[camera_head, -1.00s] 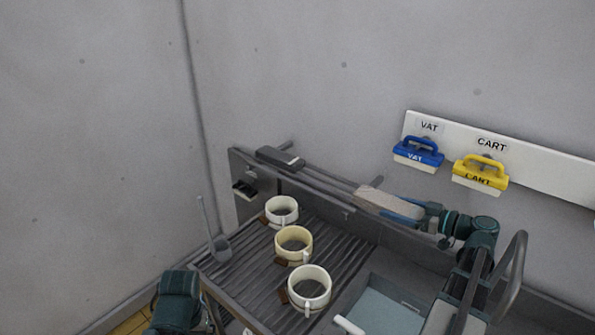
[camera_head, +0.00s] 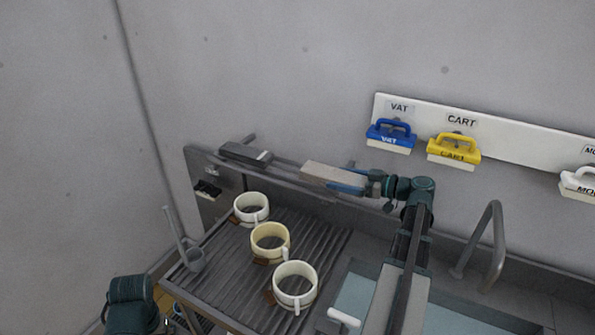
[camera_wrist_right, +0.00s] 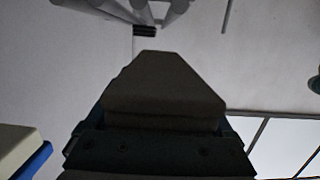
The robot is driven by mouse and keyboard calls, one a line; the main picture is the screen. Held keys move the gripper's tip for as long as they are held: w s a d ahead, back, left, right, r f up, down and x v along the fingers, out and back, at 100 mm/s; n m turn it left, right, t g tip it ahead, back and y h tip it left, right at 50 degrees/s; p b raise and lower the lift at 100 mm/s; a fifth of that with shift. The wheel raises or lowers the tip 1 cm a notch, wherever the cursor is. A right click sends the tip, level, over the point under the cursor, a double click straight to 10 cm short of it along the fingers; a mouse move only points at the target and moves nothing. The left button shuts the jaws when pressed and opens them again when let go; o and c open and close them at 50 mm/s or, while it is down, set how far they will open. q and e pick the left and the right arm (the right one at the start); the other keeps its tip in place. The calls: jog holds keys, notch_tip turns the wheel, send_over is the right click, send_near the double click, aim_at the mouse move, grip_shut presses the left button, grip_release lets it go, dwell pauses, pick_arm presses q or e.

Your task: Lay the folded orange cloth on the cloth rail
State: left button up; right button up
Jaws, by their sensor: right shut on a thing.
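A dark grey block with a light end (camera_head: 245,153) is at the rail's left end. Of my left arm only a dark teal part shows at the bottom left.
Three mugs (camera_head: 251,208), (camera_head: 270,242), (camera_head: 295,286) stand on a ribbed drainer (camera_head: 330,245). A sink and a curved tap (camera_head: 493,245) are at the right. Blue (camera_head: 390,136), yellow (camera_head: 454,149) and white (camera_head: 580,183) brushes hang on a wall board.

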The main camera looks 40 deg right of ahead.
aim_at(314, 164)
jog(key=w, duration=0.7)
jog(key=w+f+b, duration=0.1)
jog(key=w, duration=0.3)
jog(key=shift+w+a, duration=0.3)
jog(key=shift+a, duration=0.1)
jog(key=f+b, duration=0.2)
jog(key=f, duration=0.1)
jog(key=shift+w+a+b, duration=0.1)
jog(key=shift+w+b, duration=0.3)
jog(key=shift+f+b, duration=0.45)
jog(key=shift+r, duration=0.1)
